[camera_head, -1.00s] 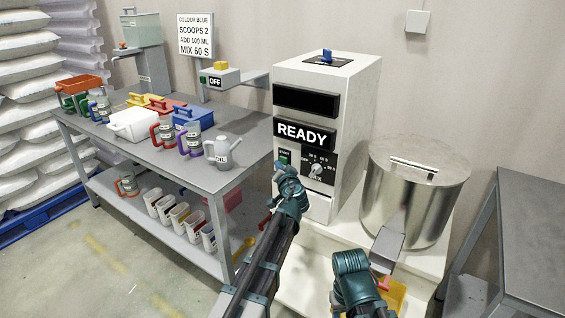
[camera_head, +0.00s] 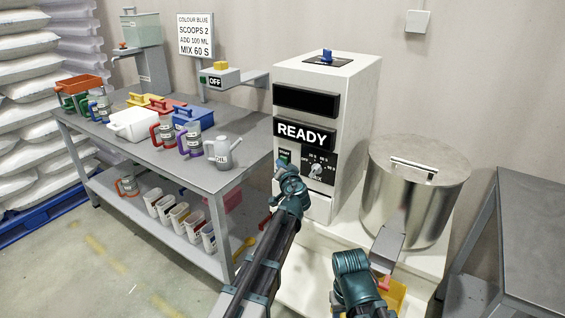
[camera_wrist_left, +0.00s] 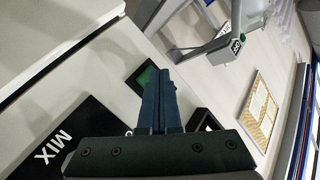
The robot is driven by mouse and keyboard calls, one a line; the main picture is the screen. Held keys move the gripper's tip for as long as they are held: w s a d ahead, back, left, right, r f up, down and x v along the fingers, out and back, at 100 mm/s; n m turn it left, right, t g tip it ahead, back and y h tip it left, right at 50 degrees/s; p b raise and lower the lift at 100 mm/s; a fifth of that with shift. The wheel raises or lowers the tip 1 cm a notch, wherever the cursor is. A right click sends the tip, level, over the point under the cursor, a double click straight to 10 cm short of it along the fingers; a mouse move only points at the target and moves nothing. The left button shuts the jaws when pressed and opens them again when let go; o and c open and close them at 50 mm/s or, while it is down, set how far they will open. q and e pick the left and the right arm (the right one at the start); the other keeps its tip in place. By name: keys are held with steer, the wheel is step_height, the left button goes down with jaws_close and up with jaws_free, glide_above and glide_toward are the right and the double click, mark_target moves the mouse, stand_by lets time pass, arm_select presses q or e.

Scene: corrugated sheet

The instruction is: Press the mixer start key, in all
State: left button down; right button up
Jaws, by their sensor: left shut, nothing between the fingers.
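The mixer (camera_head: 347,100) is a tall white box with a black READY display (camera_head: 302,133). Its green start key (camera_head: 284,155) sits in a black frame on the front, left of the MIX dial (camera_head: 316,170). My left gripper (camera_head: 281,167) is at the mixer front, just below the key. In the left wrist view the shut, empty fingers (camera_wrist_left: 153,72) lie beside the green key (camera_wrist_left: 146,77) and partly cover its frame. Whether they touch it, I cannot tell.
A steel drum (camera_head: 412,185) stands right of the mixer on a white base. A grey bench (camera_head: 215,180) with jugs and tubs is at left. An OFF box (camera_head: 216,80) on a bracket is behind. A grey table (camera_head: 540,225) stands at right.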

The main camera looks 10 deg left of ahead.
arm_select(q)
steer(key=shift+w, duration=0.2)
steer(key=shift+s, duration=0.15)
stand_by(0.3)
steer(key=shift+s+a, duration=0.2)
steer(key=shift+s, duration=0.45)
steer(key=s, duration=0.1)
steer(key=s+a, duration=0.1)
steer(key=s, duration=0.2)
steer(key=shift+s+a, duration=0.35)
steer(key=shift+s, duration=0.05)
stand_by(0.4)
